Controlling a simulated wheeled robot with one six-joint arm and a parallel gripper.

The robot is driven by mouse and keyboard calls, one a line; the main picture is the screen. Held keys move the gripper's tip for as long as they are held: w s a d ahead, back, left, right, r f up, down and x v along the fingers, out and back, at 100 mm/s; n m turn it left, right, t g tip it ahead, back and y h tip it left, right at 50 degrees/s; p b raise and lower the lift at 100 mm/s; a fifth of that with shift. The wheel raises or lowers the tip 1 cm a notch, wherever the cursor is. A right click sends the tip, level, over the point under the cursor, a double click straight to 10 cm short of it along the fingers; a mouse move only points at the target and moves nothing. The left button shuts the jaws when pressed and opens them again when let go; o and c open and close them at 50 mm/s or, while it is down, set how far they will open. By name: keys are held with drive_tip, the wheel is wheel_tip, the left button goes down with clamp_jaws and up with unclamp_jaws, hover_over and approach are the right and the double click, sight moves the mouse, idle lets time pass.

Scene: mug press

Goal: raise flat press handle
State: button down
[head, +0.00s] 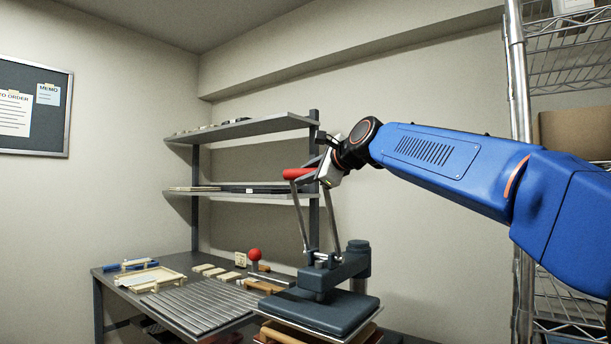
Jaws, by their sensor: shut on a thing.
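The flat press (325,308) stands at the right end of the workbench, with a dark blue-grey upper plate and a round post behind it. Its handle is a red grip (298,173) on two thin metal bars that rise steeply from the press's pivot. My gripper (322,172) comes from the right on the blue arm and is shut on the red grip, high above the plate. The grip's left end shows; its right part is hidden by my gripper. A light-coloured board edge shows below the upper plate.
The workbench (188,304) holds a ribbed mat, a wooden frame (150,279), several small wooden blocks and a red ball knob (255,254). Two wall shelves (245,127) stand close behind my gripper. A wire rack (520,170) is at the right, behind my arm.

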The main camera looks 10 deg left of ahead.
drive_tip(key=c, duration=1.8)
unclamp_jaws()
drive_tip(key=shift+w+d+r, duration=0.1)
drive_tip(key=shift+w+r, duration=0.05)
drive_tip(key=shift+w, duration=0.05)
drive_tip(key=o, duration=0.4)
drive_tip(key=shift+w+d, duration=0.1)
drive_tip(key=shift+c, duration=0.2)
drive_tip(key=v, duration=1.7)
drive_tip(key=shift+d, duration=0.1)
